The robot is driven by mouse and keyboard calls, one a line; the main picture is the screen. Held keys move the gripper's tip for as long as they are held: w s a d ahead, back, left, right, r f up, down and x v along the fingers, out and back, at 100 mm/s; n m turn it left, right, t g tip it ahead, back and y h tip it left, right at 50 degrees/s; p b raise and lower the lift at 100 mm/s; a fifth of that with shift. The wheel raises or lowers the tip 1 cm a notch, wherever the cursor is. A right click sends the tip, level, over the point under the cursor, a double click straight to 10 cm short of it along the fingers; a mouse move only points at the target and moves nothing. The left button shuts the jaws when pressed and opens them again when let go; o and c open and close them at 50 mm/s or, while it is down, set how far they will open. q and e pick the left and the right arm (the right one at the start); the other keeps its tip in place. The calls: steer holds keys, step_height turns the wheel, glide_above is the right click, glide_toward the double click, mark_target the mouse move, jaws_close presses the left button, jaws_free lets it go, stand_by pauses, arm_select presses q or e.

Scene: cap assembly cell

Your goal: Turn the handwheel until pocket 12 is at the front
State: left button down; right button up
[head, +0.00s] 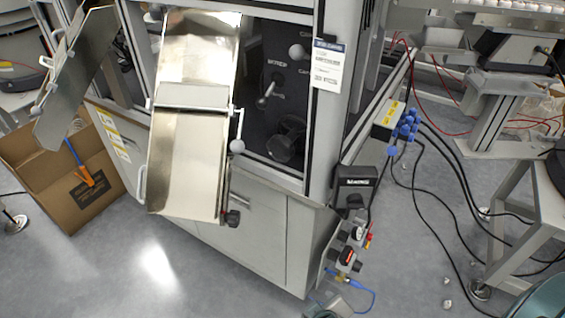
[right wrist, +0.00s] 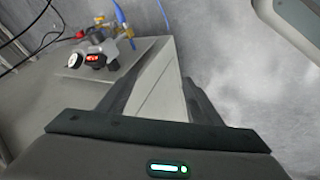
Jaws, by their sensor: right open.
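A dark round wheel-like part (head: 287,138), possibly the handwheel, sits inside the machine's dark opening, right of the metal chute. It is small and dim, and I cannot make out its rim. No pocket numbers are readable, so I cannot tell which pocket is at the front. My right gripper (right wrist: 162,76) shows in the right wrist view with its two dark fingers apart and nothing between them. A pale cabinet corner lies beyond the fingers. My left gripper is in neither view.
The metal chute (head: 185,160) slopes down the machine's front, with a black knob (head: 232,218) at its lower right. A valve unit with a red display (right wrist: 95,60) is beyond my right gripper. A cardboard box (head: 35,165) stands left. Cables trail on the right floor.

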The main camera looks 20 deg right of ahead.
steer(key=w+a+r+n+t+h+b, duration=0.1)
steer(key=w+r+t+h, duration=0.25)
steer(key=w+r, duration=0.4)
steer(key=n+t+h, duration=0.3)
steer(key=t+h, duration=0.1)
steer(key=t, duration=0.3)
glide_toward(280, 154)
steer(key=r+v, duration=0.1)
steer(key=v, duration=0.4)
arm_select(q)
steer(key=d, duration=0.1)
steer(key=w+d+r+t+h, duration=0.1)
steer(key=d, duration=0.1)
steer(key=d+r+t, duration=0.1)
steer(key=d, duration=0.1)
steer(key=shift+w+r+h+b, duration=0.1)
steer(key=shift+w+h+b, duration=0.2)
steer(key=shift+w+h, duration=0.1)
arm_select(e)
steer(key=shift+f, duration=0.55)
steer(key=shift+w+d, duration=0.1)
